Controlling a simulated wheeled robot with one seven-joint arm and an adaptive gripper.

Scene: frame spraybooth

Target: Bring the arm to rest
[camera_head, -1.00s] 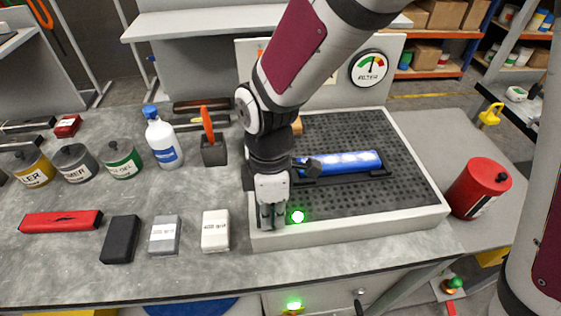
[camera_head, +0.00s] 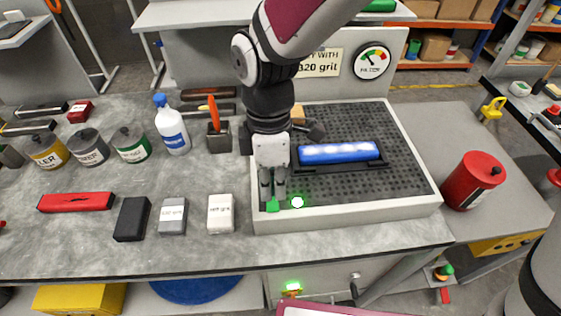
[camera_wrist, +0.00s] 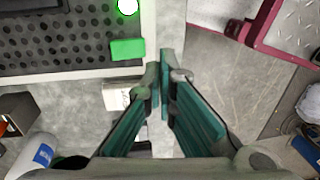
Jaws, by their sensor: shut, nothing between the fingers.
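My gripper (camera_head: 272,193) hangs fingers-down over the front left corner of the grey perforated booth tray (camera_head: 345,217), in front of my bent arm. Its fingers are shut with nothing between them; the wrist view shows the tips (camera_wrist: 165,72) together. A small green block-like part (camera_head: 272,206) sits on the tray's front edge just below the fingertips; it also shows in the wrist view (camera_wrist: 128,49), apart from the fingers. A bright round lamp (camera_head: 297,202) is lit beside it. A blue cylinder (camera_head: 338,152) lies in a dark cradle on the tray.
On the left of the bench stand a white-and-blue bottle (camera_head: 171,126), a tool holder (camera_head: 218,138), several cans, a red case (camera_head: 76,202) and sanding blocks (camera_head: 220,214). A red canister (camera_head: 473,181) stands right of the tray. The front bench strip is clear.

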